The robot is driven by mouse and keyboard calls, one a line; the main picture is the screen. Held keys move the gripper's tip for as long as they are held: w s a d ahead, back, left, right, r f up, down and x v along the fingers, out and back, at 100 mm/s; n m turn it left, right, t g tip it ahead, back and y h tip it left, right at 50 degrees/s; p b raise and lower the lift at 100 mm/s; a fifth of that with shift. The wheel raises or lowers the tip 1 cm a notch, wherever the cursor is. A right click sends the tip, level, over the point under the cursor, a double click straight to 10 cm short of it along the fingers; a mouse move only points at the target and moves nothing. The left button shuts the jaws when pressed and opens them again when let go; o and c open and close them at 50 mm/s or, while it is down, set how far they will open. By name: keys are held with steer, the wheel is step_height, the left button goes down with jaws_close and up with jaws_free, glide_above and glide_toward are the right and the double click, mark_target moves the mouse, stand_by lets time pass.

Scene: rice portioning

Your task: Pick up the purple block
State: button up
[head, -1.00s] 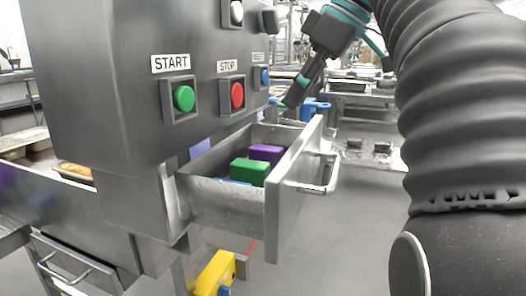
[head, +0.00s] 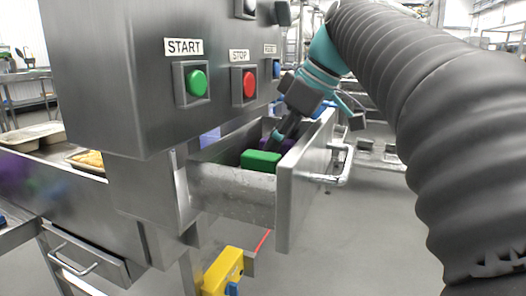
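The purple block (head: 266,143) lies in the open drawer (head: 235,192), behind the green block (head: 260,162), and only a small part of it shows. My gripper (head: 283,136) reaches down into the drawer from above, with its dark fingers at the purple block. The fingertips are small and partly hidden among the block and drawer walls, so I cannot tell whether they are open, shut or touching the block.
The drawer front with its handle (head: 341,165) stands out to the right. The machine panel with the green START button (head: 196,83) and red STOP button (head: 249,84) overhangs the drawer at left. A yellow object (head: 222,271) sits below.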

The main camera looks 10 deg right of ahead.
steer(key=shift+a+f, duration=0.1)
steer(key=shift+f, duration=0.1)
jaws_close()
steer(key=shift+r, duration=0.1)
